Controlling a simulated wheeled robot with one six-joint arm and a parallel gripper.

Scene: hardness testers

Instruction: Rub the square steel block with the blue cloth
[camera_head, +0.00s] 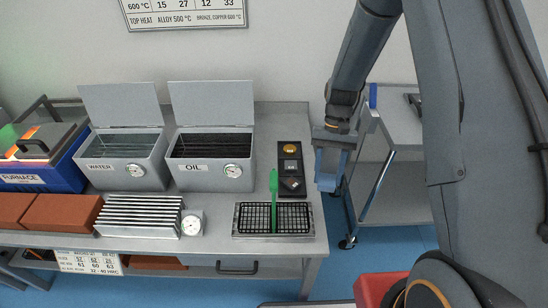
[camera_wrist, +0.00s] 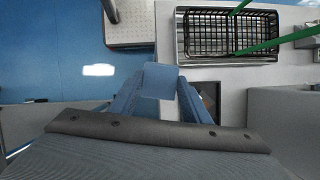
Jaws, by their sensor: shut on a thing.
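My gripper (camera_head: 328,183) hangs at the right end of the bench, beside and to the right of a black three-part holder (camera_head: 281,178). It is shut on a blue cloth (camera_wrist: 161,80), which shows between the fingers in the wrist view. A greyish block (camera_head: 292,183) lies turned in the front compartment. I cannot tell for sure which is the square steel block. In the wrist view the gripper hides most of the holder (camera_wrist: 208,92).
OIL (camera_head: 190,180) and WATER (camera_head: 120,178) tanks with raised lids stand left. A grey trolley (camera_head: 400,135) stands right, across a floor gap.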

